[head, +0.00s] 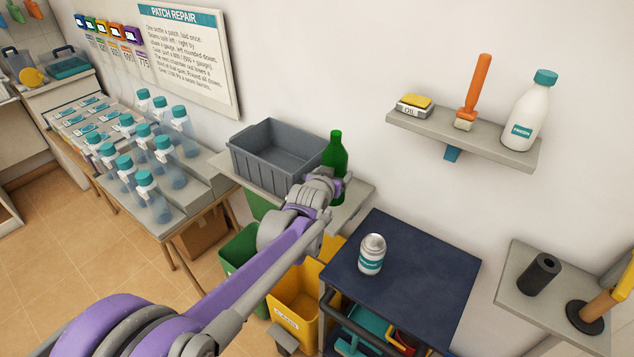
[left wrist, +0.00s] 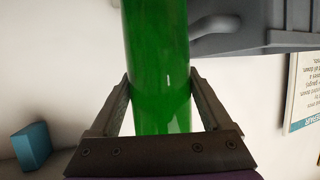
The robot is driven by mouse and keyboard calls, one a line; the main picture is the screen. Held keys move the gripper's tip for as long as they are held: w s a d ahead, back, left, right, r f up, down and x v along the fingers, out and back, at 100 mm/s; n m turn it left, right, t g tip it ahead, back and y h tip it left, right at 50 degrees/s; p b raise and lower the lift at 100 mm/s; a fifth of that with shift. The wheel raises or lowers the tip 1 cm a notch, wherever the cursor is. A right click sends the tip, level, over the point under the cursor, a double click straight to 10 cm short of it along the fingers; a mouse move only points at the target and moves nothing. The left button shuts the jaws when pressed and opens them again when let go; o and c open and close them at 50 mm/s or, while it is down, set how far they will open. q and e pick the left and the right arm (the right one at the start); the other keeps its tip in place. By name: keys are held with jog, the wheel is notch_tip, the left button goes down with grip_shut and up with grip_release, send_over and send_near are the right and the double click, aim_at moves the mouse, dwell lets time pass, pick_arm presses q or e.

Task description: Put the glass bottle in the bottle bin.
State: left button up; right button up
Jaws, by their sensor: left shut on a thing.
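The green glass bottle (head: 335,152) is upright at the right of the grey crate, over the wall shelf; its lower part is hidden behind my gripper, so I cannot tell whether it touches the shelf. My left gripper (head: 331,184) is shut on the bottle. In the left wrist view the bottle (left wrist: 157,45) stands between the two fingers of the gripper (left wrist: 160,88). Below the shelf are a green bin (head: 240,262) and a yellow bin (head: 291,309) with a white label too small to read. I cannot tell which is the bottle bin. My right gripper is not in view.
A grey crate (head: 265,170) sits on the shelf (head: 354,205). A dark blue-topped cart (head: 425,275) with a white can (head: 371,254) stands right of the bins. Several clear bottles stand on the left table. A higher wall shelf (head: 480,143) holds a white bottle (head: 532,112).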

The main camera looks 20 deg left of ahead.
pick_arm(q)
jog(key=shift+s+f, duration=0.25)
jog(key=shift+f, duration=0.95)
jog(key=shift+w+f, duration=0.1)
jog(key=shift+f, duration=2)
jog(key=shift+f, duration=0.1)
jog(key=o, duration=0.9)
jog(key=shift+f+b, duration=0.1)
jog(key=shift+b, duration=0.2)
jog(key=shift+o, duration=0.8)
